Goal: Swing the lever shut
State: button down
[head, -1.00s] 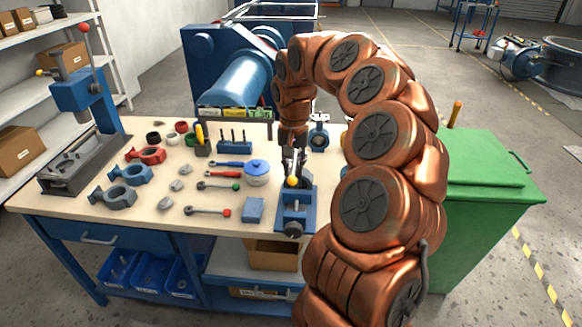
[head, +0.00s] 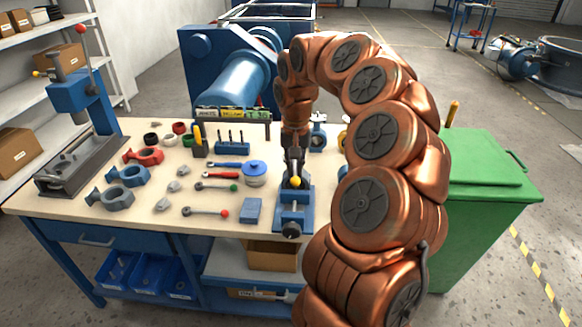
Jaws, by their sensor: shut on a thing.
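A blue vise-like fixture (head: 307,212) stands at the front edge of the workbench, right of its middle. A yellow ball knob (head: 295,182) shows at its upper part, just below my fingers; I take it for the end of the lever. My gripper (head: 294,170) points down at it from above and is shut on the lever. The fingers and the arm hide most of the lever and the valve body, so the lever's angle cannot be told.
A press (head: 75,100) stands far left. A green bin (head: 485,190) stands right.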

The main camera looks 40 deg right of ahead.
jog(key=w+d+n+p, duration=0.1)
jog(key=d+n+p, duration=1)
jog(key=n, duration=0.6)
jog(key=shift+w+d, duration=0.25)
jog(key=shift+d, duration=0.35)
dwell(2.4)
jog(key=c, duration=1.1)
grip_release()
jog(key=shift+d, duration=0.1)
jog(key=shift+c, duration=0.2)
jog(key=shift+r, duration=0.1)
notch_tip(320, 180, up, 7)
jog(key=p, duration=0.1)
